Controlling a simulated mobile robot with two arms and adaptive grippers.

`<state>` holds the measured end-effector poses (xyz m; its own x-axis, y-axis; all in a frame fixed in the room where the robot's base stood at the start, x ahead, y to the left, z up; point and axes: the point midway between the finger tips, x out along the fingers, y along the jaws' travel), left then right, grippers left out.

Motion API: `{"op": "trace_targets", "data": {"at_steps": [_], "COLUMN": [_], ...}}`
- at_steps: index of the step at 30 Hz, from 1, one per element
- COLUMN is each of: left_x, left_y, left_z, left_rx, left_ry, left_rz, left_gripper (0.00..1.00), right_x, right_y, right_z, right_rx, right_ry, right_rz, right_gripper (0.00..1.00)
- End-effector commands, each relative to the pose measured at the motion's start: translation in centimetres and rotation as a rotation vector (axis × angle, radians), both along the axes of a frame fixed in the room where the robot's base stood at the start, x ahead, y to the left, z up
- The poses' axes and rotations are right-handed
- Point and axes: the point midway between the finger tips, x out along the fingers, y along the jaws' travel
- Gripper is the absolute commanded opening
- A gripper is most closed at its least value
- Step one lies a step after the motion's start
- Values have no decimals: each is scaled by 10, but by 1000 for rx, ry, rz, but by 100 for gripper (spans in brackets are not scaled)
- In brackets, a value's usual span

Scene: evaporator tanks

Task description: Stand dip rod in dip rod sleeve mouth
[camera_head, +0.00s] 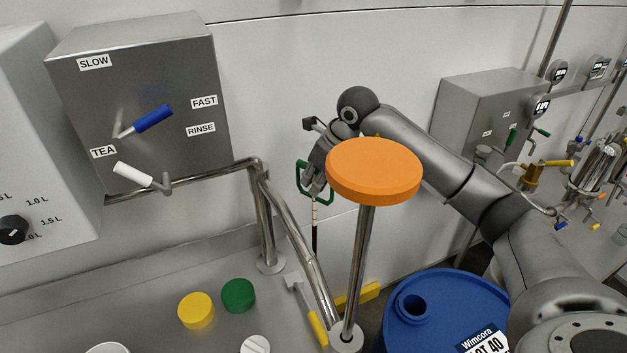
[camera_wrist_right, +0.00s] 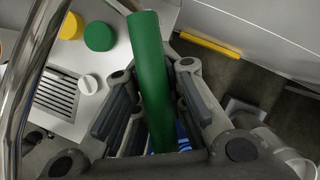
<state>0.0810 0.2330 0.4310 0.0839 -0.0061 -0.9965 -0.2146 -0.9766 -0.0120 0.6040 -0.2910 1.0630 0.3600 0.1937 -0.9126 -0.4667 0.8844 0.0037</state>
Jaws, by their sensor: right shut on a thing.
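The dip rod (camera_head: 314,235) hangs about upright below my right gripper (camera_head: 316,182), a thin dark rod with a pale band near its top. My right gripper is shut on its green handle (camera_head: 302,178), left of the orange disc. In the right wrist view the thick green handle (camera_wrist_right: 148,65) runs between the two fingers. The rod's lower end is hidden behind the bench pipework. I cannot pick out the dip rod sleeve mouth for certain in either view. My left gripper is not in view.
An orange disc on a steel post (camera_head: 374,172) stands close to my right gripper and forearm. A blue drum (camera_head: 440,305) with a round opening stands below. Steel pipes (camera_head: 295,225) edge the bench, which holds yellow (camera_head: 196,309) and green (camera_head: 238,295) caps.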

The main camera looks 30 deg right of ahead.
Motion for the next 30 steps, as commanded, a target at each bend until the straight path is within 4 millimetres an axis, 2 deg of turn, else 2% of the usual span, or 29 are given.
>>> {"op": "trace_targets", "data": {"at_steps": [5,18,30], "left_x": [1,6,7], "left_y": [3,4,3], "left_z": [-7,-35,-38], "left_rx": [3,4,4], "left_ry": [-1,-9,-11], "left_rz": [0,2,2], "left_gripper": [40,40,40], "right_x": [0,0,0], "right_y": [0,0,0], "right_z": [-7,-43,-48], "right_rx": [0,1,1], "right_ry": [-2,-2,-2], "right_rz": [-1,0,0], "right_gripper": [0,0,0]}}
